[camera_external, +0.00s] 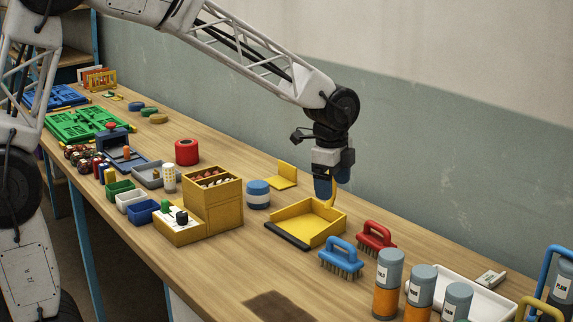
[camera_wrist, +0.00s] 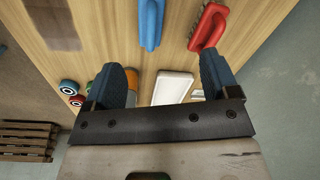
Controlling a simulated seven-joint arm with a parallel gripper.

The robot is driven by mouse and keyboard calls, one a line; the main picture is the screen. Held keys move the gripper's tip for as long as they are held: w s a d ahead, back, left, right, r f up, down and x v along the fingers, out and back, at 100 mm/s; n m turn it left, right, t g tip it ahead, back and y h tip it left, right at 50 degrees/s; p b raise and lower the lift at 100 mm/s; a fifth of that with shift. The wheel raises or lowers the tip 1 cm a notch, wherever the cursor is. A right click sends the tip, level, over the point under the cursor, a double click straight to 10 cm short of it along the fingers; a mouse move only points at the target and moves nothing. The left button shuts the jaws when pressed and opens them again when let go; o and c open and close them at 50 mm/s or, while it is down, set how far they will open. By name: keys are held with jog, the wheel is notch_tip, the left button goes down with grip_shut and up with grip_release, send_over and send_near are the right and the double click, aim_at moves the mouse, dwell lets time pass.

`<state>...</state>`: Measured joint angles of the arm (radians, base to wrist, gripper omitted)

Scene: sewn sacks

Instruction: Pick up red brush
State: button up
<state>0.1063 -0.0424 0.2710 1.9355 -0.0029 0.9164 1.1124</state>
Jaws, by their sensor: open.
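The red brush (camera_external: 376,238) stands on the wooden table, bristles down, just behind and right of a blue brush (camera_external: 341,257). In the wrist view the red brush (camera_wrist: 208,27) is at the upper right, beyond my right fingertip, and the blue brush (camera_wrist: 150,24) is at the top middle. My gripper (camera_external: 331,190) points down above the yellow dustpan (camera_external: 308,222), left of the red brush and higher than it. In the wrist view my gripper (camera_wrist: 164,78) has its two blue fingers spread wide with nothing between them.
Grey and orange canisters (camera_external: 388,284) and a white tray (camera_external: 470,290) stand right of the brushes. A blue and white jar (camera_external: 258,195) and a yellow box (camera_external: 212,200) stand to the left. A wall runs behind the table. The table's front middle is mostly clear.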

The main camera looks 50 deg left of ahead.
aim_at(377, 239)
jog(key=w+d+f+m, duration=0.1)
jog(key=w+f, duration=0.2)
jog(key=w, duration=0.1)
jog(key=w+d+f+m, duration=0.1)
jog(key=w+f+m, duration=0.1)
jog(key=w+f, duration=0.1)
jog(key=w+d+f+m, duration=0.1)
jog(key=w+d+f, duration=0.1)
jog(key=w+f, duration=0.1)
jog(key=shift+w+m+g, duration=0.3)
jog(key=shift+w+m, duration=0.1)
jog(key=shift+w, duration=0.4)
jog(key=shift+f, duration=1.25)
jog(key=shift+w+f, duration=0.1)
jog(key=shift+f, duration=2.5)
jog(key=c, duration=1.1)
jog(key=shift+o, duration=0.2)
jog(key=shift+r, duration=0.1)
